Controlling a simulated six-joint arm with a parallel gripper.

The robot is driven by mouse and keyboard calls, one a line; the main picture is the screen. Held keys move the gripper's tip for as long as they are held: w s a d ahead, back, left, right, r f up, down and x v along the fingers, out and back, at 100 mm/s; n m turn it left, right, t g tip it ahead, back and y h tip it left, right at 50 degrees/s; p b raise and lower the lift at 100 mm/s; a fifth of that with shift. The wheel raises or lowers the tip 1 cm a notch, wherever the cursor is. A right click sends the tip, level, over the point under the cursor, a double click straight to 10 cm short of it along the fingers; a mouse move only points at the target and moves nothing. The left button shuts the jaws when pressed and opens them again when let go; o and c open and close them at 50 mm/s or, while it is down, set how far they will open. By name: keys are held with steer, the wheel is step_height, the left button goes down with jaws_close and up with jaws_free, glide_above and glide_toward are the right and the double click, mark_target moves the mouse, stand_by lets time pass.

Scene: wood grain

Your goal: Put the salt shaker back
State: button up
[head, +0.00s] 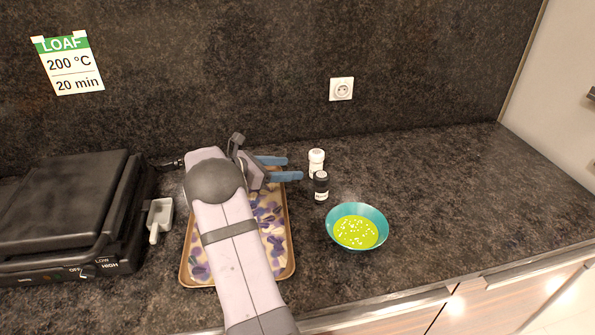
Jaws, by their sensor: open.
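A white shaker (316,161) stands upright near the back of the counter, just behind a dark shaker (321,186) with a pale label. The label is too small to read, and the dark shaker hides the lower part of the white one. I take the white one to be the salt shaker. My gripper (288,169) has blue fingers that point right, towards the white shaker. The fingers are apart with nothing between them, and a small gap separates their tips from the shakers.
A tray with a purple and cream pattern (286,262) lies under my arm. A teal bowl (383,222) of green soup stands right of it. A black grill (65,215) and a small white scoop (160,218) are at left. The counter's right side is clear.

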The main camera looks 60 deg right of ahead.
steer(key=shift+v, duration=1.1)
